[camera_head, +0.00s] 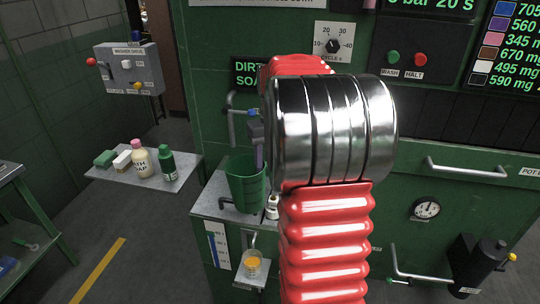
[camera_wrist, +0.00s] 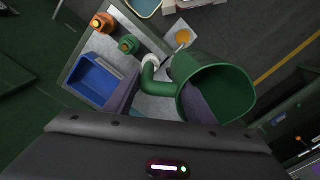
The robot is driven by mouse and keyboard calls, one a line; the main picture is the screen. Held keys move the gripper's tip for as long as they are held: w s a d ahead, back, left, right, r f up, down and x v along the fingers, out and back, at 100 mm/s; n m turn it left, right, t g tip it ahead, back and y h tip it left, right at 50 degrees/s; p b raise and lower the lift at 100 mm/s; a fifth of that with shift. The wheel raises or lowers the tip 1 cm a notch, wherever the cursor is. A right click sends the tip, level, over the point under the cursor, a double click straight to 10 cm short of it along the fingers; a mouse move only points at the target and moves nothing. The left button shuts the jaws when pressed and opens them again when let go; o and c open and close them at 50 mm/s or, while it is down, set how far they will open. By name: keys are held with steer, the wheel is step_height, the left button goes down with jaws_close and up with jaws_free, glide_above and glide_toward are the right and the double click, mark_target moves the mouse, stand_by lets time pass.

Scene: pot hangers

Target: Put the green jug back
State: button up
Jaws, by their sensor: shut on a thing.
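The green jug (camera_head: 246,185) is upright at the left end of the grey ledge (camera_head: 211,200) in the head view. I cannot tell whether its base touches the ledge. In the wrist view the jug (camera_wrist: 232,92) shows its open mouth, with its curved handle to the left. My gripper (camera_head: 258,142) is above the jug, partly hidden by my red and chrome arm. In the wrist view one finger reaches into the jug's mouth and the other is left of the handle, so my gripper (camera_wrist: 160,92) is shut on the jug.
A small cup of orange liquid (camera_head: 253,264) sits on a lower bracket. A white item (camera_head: 272,206) stands close right of the jug. A blue tray (camera_wrist: 95,80) lies left in the wrist view. A side shelf (camera_head: 110,174) holds bottles and sponges.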

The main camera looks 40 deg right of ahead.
steer(key=w+a+n, duration=0.2)
steer(key=w+a, duration=0.4)
steer(key=a, duration=0.4)
steer(key=w+a+r+n, duration=0.1)
steer(key=w+a+n, duration=0.2)
steer(key=w+a, duration=0.4)
steer(key=w+a+r+n, duration=0.1)
steer(key=w+a, duration=0.5)
steer(key=a, duration=0.8)
steer(key=shift+w+a+r+n, duration=0.2)
steer(key=shift+w+a+n, duration=0.15)
steer(key=shift+n, duration=0.45)
